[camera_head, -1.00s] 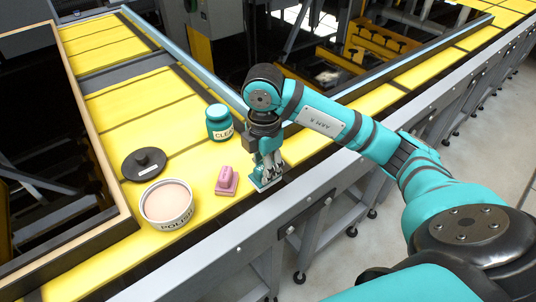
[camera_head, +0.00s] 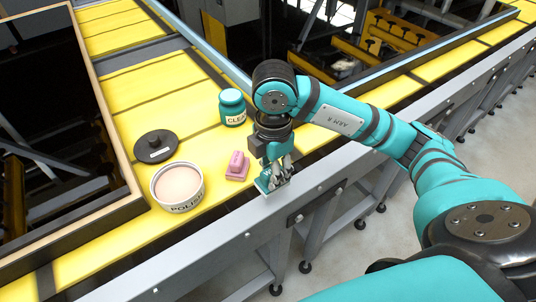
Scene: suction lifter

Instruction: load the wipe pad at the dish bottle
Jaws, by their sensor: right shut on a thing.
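The dish bottle appears to be the teal jar (camera_head: 232,108) with a teal lid and a label reading "CLEA", upright on the yellow surface. My right gripper (camera_head: 277,173) points down, right of and nearer than the jar, over the front edge. It is shut on a teal pad (camera_head: 263,186), likely the wipe pad, which is mostly hidden behind the fingers. The pad is apart from the jar. I cannot tell its height above the edge. My left gripper is not in view.
A pink pad (camera_head: 237,167) with a handle lies just left of my right gripper. An open white tub (camera_head: 178,186) marked "POLISH" and a black lid (camera_head: 156,146) stand further left. A wood-edged dark frame (camera_head: 105,125) borders the left. Yellow surface behind the jar is clear.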

